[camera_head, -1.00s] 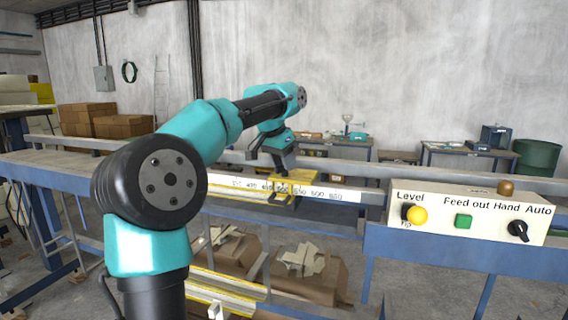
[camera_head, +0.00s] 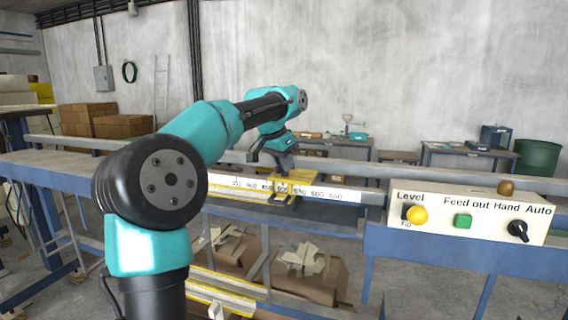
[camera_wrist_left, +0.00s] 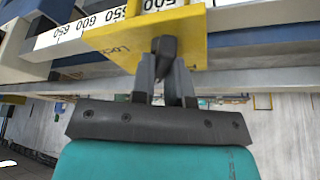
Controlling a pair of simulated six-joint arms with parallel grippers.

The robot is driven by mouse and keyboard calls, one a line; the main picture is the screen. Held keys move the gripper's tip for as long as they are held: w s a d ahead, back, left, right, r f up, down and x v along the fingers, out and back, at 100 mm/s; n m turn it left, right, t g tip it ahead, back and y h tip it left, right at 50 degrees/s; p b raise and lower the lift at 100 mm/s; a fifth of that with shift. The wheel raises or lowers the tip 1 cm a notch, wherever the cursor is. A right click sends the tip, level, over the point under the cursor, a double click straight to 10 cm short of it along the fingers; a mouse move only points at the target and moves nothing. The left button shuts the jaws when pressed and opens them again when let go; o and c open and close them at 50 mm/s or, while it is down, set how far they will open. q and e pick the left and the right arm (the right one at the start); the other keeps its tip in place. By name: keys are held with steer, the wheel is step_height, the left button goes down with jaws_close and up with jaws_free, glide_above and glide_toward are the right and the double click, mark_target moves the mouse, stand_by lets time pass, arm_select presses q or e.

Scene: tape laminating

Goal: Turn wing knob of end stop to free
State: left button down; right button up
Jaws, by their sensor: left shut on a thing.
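The yellow end stop (camera_head: 296,187) sits on the white numbered scale rail (camera_head: 340,195) in the head view. In the left wrist view the end stop (camera_wrist_left: 150,35) fills the upper middle, with part of the word "Lock" on its face. The dark wing knob (camera_wrist_left: 163,47) sticks out from that face. My left gripper (camera_wrist_left: 165,70) is shut on the knob, one finger on each side. In the head view my left gripper (camera_head: 285,165) is small and partly hidden at the end stop. My right gripper is in neither view.
A control box (camera_head: 470,213) with a yellow button, a green button and a black switch stands to the right. Cardboard boxes (camera_head: 305,275) with scraps lie below the rail. The scale rail (camera_wrist_left: 80,30) runs behind the end stop in the wrist view.

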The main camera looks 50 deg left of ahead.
arm_select(q)
steer(key=shift+n, duration=0.4)
steer(key=shift+d+n+y, duration=0.1)
steer(key=shift+n+y, duration=1)
steer(key=shift+n, duration=1.4)
steer(key=c, duration=1.1)
jaws_free()
steer(key=shift+g, duration=0.3)
steer(key=v, duration=1.7)
steer(key=shift+s+r, duration=0.15)
